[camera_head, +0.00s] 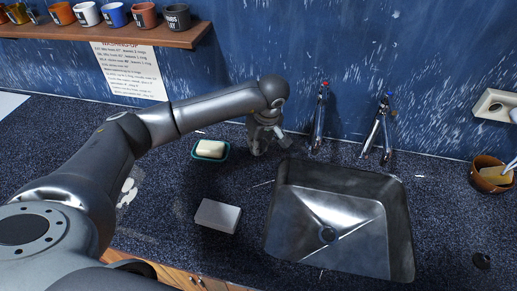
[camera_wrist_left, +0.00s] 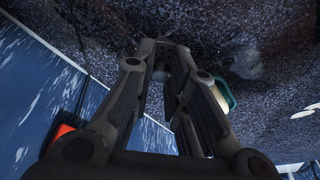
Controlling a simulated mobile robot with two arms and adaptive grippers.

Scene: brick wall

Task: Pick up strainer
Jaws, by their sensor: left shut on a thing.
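My left gripper (camera_head: 268,146) points down at the back of the counter, between the soap dish and the left tap. In the left wrist view its fingers (camera_wrist_left: 162,62) are close together at the tips, shut on a small grey thing. That thing is mostly hidden by the fingers, and I cannot tell whether it is the strainer. My right gripper is not in view.
A teal dish with soap (camera_head: 211,148) stands just left of my left gripper. Two taps (camera_head: 320,115) (camera_head: 378,130) stand behind the sink. A pale block (camera_head: 218,216) lies left of the sink, a brown bowl (camera_head: 490,174) at the right. A shelf with cups (camera_head: 110,32) hangs above.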

